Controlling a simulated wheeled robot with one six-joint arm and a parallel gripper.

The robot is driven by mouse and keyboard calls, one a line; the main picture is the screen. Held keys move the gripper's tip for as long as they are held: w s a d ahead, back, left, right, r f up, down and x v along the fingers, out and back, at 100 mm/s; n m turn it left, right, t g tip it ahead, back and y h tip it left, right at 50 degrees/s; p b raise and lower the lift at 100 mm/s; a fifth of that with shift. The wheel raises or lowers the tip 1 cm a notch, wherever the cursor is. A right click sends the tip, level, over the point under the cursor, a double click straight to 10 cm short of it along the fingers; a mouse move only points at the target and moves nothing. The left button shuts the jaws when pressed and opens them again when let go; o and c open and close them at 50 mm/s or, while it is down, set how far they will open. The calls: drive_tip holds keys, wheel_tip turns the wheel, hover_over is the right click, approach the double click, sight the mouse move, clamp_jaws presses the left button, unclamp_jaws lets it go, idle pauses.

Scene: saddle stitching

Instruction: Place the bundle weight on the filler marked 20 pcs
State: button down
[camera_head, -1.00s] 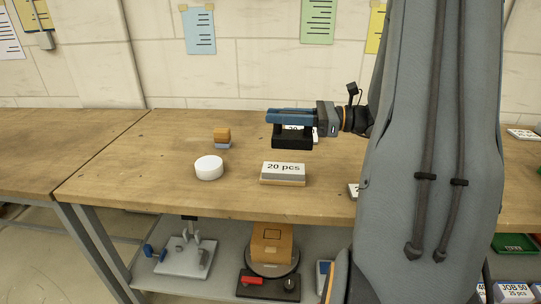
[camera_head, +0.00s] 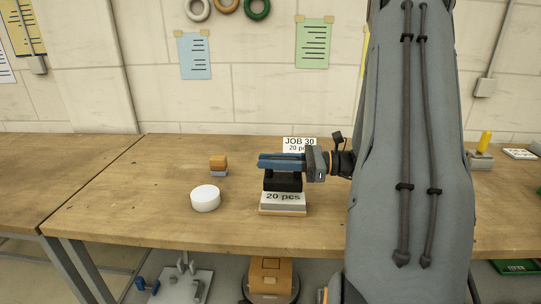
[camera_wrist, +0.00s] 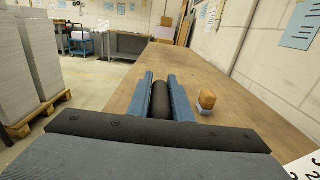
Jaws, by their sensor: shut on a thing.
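The black bundle weight (camera_head: 283,184) is in my gripper (camera_head: 281,162), whose blue fingers are shut on its upper part. In the head view the weight appears right over the filler marked 20 pcs (camera_head: 283,204), a grey-white block with a tan base on the bench. The weight's lower edge meets the filler's top in the picture; I cannot tell whether they touch. In the wrist view the dark round grip of the weight (camera_wrist: 160,100) lies between the two blue fingers (camera_wrist: 160,97). The filler is hidden there.
A white round puck (camera_head: 205,198) and a small orange-topped block (camera_head: 218,164) stand left on the wooden bench (camera_head: 120,205). A JOB 30 card (camera_head: 299,144) stands behind my gripper. The bench's left part is clear.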

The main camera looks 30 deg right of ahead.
sight(273, 173)
drive_tip(key=shift+f, duration=1.65)
drive_tip(key=shift+f, duration=0.15)
drive_tip(key=c, duration=1.6)
unclamp_jaws()
drive_tip(key=shift+s+d, duration=0.1)
drive_tip(key=b+v, duration=0.2)
drive_tip(key=v, duration=0.9)
drive_tip(key=shift+s+d+b, duration=0.25)
drive_tip(key=shift+d+b, duration=0.05)
drive_tip(key=shift+b, duration=0.05)
